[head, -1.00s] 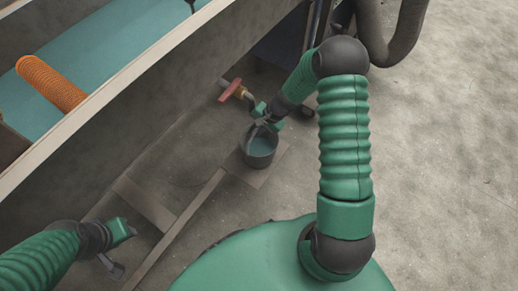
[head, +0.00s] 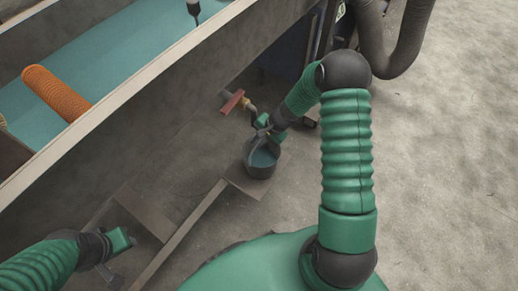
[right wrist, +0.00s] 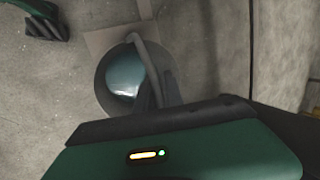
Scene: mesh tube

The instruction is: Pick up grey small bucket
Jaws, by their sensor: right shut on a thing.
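The grey small bucket (head: 262,165) holds bluish liquid and hangs or stands near a brown plate on the floor, below a tap with a red handle. My right gripper (head: 265,138) is shut at the bucket's upper rim, on its handle. In the right wrist view the bucket (right wrist: 118,90) is seen from above, with its handle running toward my right gripper (right wrist: 165,92), whose fingers are partly hidden. My left gripper (head: 120,258) is at the lower left, away from the bucket; its fingers look apart.
A tap with a red handle (head: 232,101) sticks out just behind the bucket. A long tank with teal water (head: 135,60) and an orange ribbed tube (head: 56,92) fills the upper left. A metal floor frame (head: 180,232) runs below. Concrete floor (head: 440,170) is clear at right.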

